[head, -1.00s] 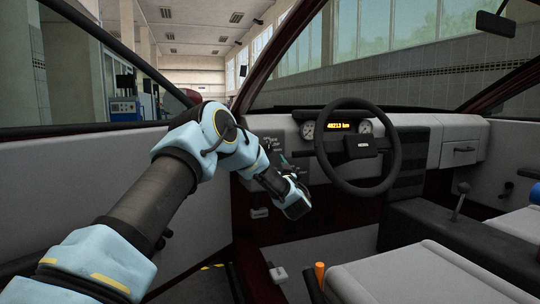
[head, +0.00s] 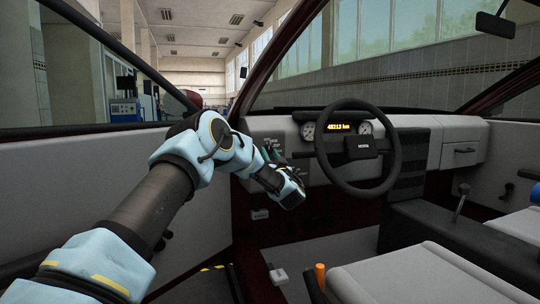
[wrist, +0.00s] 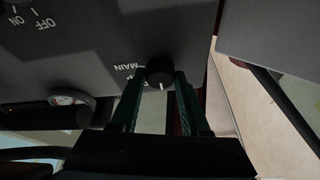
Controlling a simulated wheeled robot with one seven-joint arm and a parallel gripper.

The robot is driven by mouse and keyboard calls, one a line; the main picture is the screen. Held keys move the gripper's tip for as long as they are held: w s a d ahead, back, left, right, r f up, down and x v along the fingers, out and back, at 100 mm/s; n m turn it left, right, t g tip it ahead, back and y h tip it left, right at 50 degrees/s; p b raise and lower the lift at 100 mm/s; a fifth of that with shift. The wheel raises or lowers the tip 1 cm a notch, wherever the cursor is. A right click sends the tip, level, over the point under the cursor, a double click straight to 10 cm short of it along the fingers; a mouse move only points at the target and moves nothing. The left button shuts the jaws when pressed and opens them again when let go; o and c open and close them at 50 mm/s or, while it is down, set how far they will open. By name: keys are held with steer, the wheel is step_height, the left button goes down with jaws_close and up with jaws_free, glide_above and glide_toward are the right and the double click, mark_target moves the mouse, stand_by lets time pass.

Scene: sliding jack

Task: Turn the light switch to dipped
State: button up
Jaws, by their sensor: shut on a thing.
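The light switch is a small round black knob (wrist: 159,72) on the grey dashboard panel (wrist: 90,50), in the wrist view. A white mark on it points toward the bottom of the picture. The word MAIN is printed to its left; another label there is mostly hidden by a finger. My gripper (wrist: 160,82) has its two dark green fingers on either side of the knob and is shut on it. In the head view my gripper (head: 273,154) is at the dashboard, left of the steering wheel; the knob is hidden there.
A second knob (wrist: 17,5) with ON and OFF labels is at the top left of the wrist view. A round fitting (wrist: 66,99) sits below it. The steering wheel (head: 362,147) is right of my gripper; the door (head: 110,170) is close on the left.

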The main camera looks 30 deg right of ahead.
jaws_close()
steer(key=shift+r+m+p, duration=0.1)
steer(key=shift+m+p, duration=0.2)
steer(key=shift+m, duration=0.1)
steer(key=m+h+p, duration=0.1)
steer(key=m, duration=0.1)
steer(key=shift+a+r+m+g+h, duration=0.1)
steer(key=shift+m+g+h, duration=0.2)
steer(key=shift+m+h, duration=0.1)
steer(key=m+h+p, duration=0.1)
steer(key=m, duration=0.1)
steer(key=m+g+h+p, duration=0.1)
steer(key=m, duration=0.2)
steer(key=shift+a+r+p, duration=0.1)
steer(key=shift+p, duration=0.3)
steer(key=m+g+p, duration=0.1)
steer(key=m, duration=0.1)
steer(key=m+g+h+p, duration=0.1)
steer(key=m, duration=0.2)
steer(key=shift+a+p, duration=0.15)
steer(key=shift+p, duration=0.15)
steer(key=shift+m+g+h+p, duration=0.3)
steer(key=shift+m+g+p, duration=0.5)
steer(key=shift+m, duration=1.2)
steer(key=shift+a, duration=0.1)
